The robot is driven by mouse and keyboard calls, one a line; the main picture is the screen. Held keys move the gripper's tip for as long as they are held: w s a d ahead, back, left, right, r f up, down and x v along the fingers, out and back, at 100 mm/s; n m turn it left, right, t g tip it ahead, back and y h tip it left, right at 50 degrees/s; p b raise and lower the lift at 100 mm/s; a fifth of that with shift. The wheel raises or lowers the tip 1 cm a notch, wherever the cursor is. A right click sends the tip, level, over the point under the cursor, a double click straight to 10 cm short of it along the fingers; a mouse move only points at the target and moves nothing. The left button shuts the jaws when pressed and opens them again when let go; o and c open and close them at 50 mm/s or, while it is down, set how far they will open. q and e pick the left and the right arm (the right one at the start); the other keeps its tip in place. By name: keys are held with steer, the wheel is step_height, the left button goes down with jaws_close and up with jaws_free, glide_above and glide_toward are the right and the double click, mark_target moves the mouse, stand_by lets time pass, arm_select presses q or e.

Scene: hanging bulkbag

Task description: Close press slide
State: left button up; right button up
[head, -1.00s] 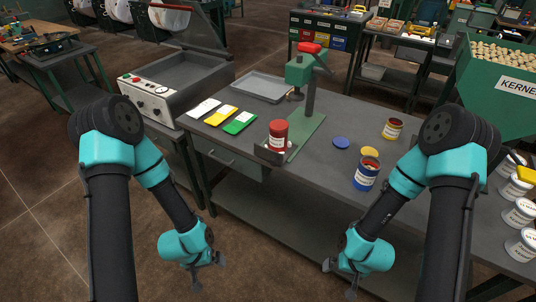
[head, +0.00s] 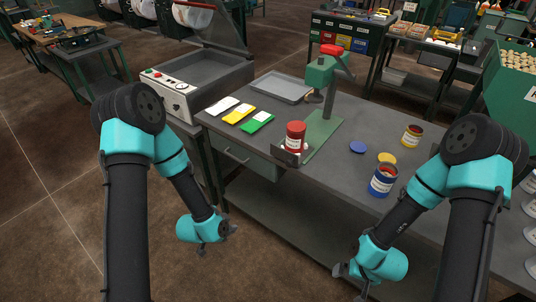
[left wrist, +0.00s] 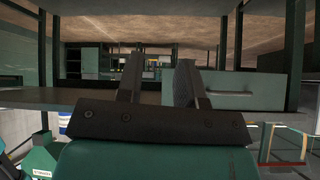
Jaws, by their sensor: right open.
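The green press (head: 321,73) with a red handle top stands on the grey workbench. Its green base plate (head: 322,132) runs towards the bench's front edge. A red can (head: 296,135) stands at the front end of that plate, on what looks like the slide (head: 287,156), whose dark front piece juts out at the bench edge. My left gripper (head: 218,242) is open and empty, low in front of the bench and left of the slide. Its two spread fingers show in the left wrist view (left wrist: 158,76). My right gripper (head: 351,281) is open and empty, low in front of the bench.
A blue can (head: 382,182), a yellow lid (head: 387,158), a blue lid (head: 358,147) and a yellow-labelled can (head: 412,136) stand right of the press. Coloured cards (head: 240,113) and a grey tray (head: 281,87) lie left and behind. A drawer (head: 248,158) is under the bench top.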

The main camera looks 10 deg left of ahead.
arm_select(q)
steer(key=w+r+m+t, duration=0.1)
steer(key=w+r+m, duration=0.1)
steer(key=w+d+r+m+t+h, duration=0.1)
steer(key=w+r+m+t, duration=0.1)
steer(key=m, duration=0.1)
steer(key=w+d+r+m+t, duration=0.1)
steer(key=w+r+m, duration=0.1)
steer(key=r+m, duration=0.1)
steer(key=shift+w+d+t+h, duration=0.15)
steer(key=shift+w+t+h, duration=0.15)
steer(key=shift+w+h, duration=0.1)
jaws_close()
steer(key=w+d+r+m+t+h, duration=0.2)
steer(key=w+r+m+t, duration=0.1)
steer(key=r+m, duration=0.4)
steer(key=shift+w+r+m+t, duration=0.15)
steer(key=shift+r+m+t, duration=0.25)
steer(key=shift+r+t, duration=0.45)
steer(key=shift+r+g+h, duration=0.1)
steer(key=shift+g+h, duration=0.15)
steer(key=shift+h, duration=0.05)
